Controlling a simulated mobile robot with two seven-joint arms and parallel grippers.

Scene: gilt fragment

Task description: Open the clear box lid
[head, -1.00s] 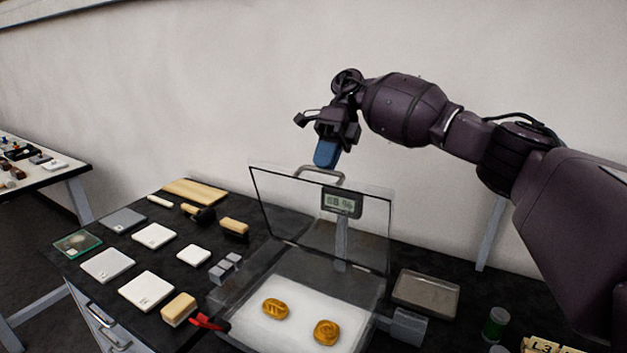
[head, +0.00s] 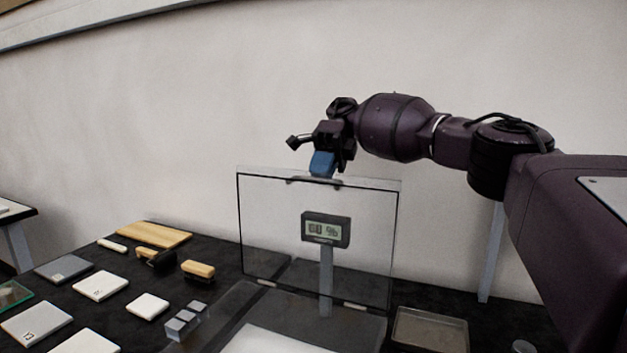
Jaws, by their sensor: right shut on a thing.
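The clear box lid (head: 275,215) stands upright, hinged along the back edge of the clear box (head: 235,312). A small digital display (head: 325,230) shows behind the clear panel. My right gripper (head: 322,168) is at the lid's top edge, its blue fingers shut on the lid handle, which they mostly hide. The box's white floor (head: 270,342) shows only in part at the bottom of the picture. My left gripper is not in view.
White tiles (head: 100,286), wooden-handled brushes (head: 197,270), a wooden board (head: 152,234) and small grey blocks (head: 185,318) lie left of the box. A shallow tray (head: 430,328) sits to its right. The wall is behind.

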